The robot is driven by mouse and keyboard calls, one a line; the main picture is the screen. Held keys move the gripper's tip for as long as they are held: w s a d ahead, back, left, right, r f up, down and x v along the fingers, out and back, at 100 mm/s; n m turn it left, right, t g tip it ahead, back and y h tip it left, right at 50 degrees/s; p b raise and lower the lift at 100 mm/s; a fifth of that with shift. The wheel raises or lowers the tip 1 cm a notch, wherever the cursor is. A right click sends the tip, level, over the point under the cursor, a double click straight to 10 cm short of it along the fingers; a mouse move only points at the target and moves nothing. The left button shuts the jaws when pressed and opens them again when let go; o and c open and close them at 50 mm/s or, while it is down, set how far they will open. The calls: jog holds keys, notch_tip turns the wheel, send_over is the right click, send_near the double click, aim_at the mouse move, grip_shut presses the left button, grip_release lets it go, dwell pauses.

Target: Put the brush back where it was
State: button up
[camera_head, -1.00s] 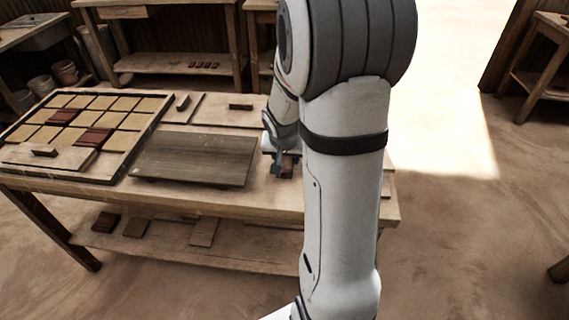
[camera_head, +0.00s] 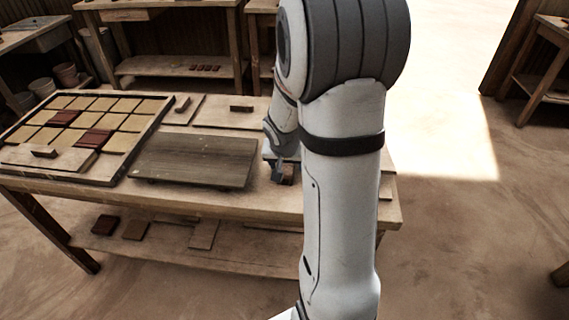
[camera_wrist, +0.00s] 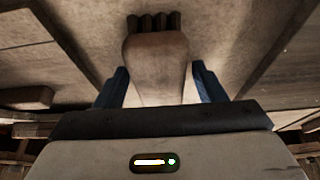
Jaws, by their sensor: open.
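The brush (camera_wrist: 156,60), a wooden block with dark tufts at its far end, shows between my fingers in the wrist view. My gripper (camera_wrist: 160,85) is open, with a blue-grey finger on each side of the brush and a visible gap to each. In the head view my gripper (camera_head: 281,172) is low over the right part of the worktable (camera_head: 225,205), just right of the dark board. The brush shows there only as a small brown patch (camera_head: 289,173), mostly hidden by my arm. I cannot tell whether it touches the tabletop.
The dark wooden board (camera_head: 195,160) lies left of my gripper. A framed grid of tan and red tiles (camera_head: 100,120) fills the table's left. Flat wooden plates with handles (camera_head: 225,113) lie at the back. The table's shelf (camera_head: 170,243) holds loose tiles.

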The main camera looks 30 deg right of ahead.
jog(key=shift+r+p, duration=0.25)
jog(key=shift+p, duration=0.1)
jog(key=p+v, duration=0.1)
jog(key=v, duration=0.9)
jog(key=shift+s+a+r, duration=0.1)
jog(key=shift+s+r, duration=0.05)
jog(key=shift+r, duration=0.2)
jog(key=s+a+r+n+g+y, duration=0.1)
jog(key=s+a+r+n, duration=0.3)
jog(key=s+a, duration=0.8)
jog(key=s+n+y, duration=0.1)
jog(key=s+n, duration=0.1)
jog(key=s, duration=0.1)
jog(key=shift+s+a+r+n+y, duration=0.2)
jog(key=shift+s+a+n+y, duration=0.1)
jog(key=shift+n, duration=0.1)
jog(key=shift+r+p, duration=0.1)
jog(key=shift+p, duration=0.2)
